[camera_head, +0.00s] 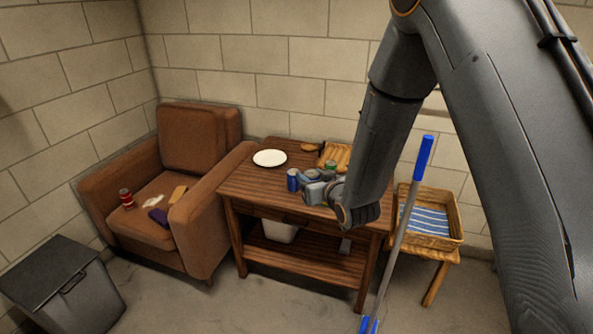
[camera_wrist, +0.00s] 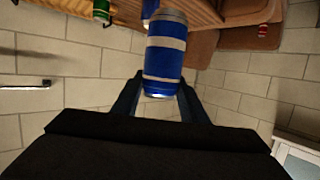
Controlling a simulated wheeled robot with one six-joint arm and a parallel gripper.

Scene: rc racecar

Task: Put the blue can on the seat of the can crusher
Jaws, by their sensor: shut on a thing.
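A blue can (camera_wrist: 165,60) with pale bands is between the fingers of my gripper (camera_wrist: 156,92), which is shut on it in the wrist view. In the head view my gripper (camera_head: 312,188) is over the wooden side table. A blue can (camera_head: 292,180) shows at its left end; I cannot tell if it is the held one. I cannot make out the can crusher; my arm hides part of the wall.
The wooden table (camera_head: 245,184) bears a white plate (camera_head: 270,158) and a tray of tan items (camera_head: 337,155). A brown armchair (camera_head: 200,140) with a red can (camera_head: 126,198) stands left. A blue-handled pole (camera_head: 410,205) and a basket (camera_head: 445,203) are right. A lidded bin (camera_head: 50,275) is front left.

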